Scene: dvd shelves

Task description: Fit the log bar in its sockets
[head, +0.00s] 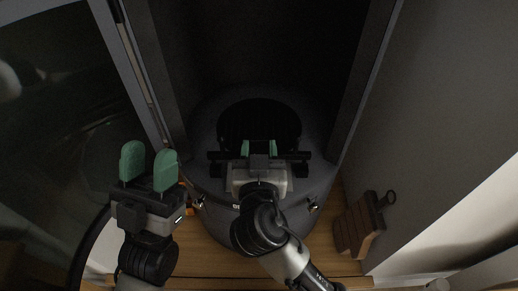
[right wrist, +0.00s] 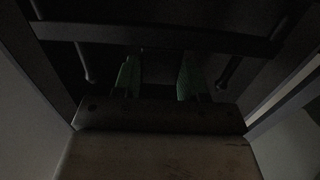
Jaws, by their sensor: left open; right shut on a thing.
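A dark horizontal log bar (head: 220,156) lies across the front of the black opening of a round grey stove body (head: 208,125). My right gripper (head: 259,149) is shut on its middle, with green fingertips on either side. The right wrist view shows the two fingertips (right wrist: 158,80) and a dark crossbar (right wrist: 200,40) beyond them; I cannot tell if that is the log bar. Dark blocks (head: 302,171) sit under the bar's ends; whether they are the sockets, and touch it, is too dark to tell. My left gripper (head: 148,167) is open and empty, left of the stove.
A glass-paned door (head: 65,100) stands at the left, and a dark frame post (head: 362,85) rises at the right. A brown wooden item with a ring (head: 358,225) leans by the right wall. The wooden floor (head: 215,258) shows in front of the stove.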

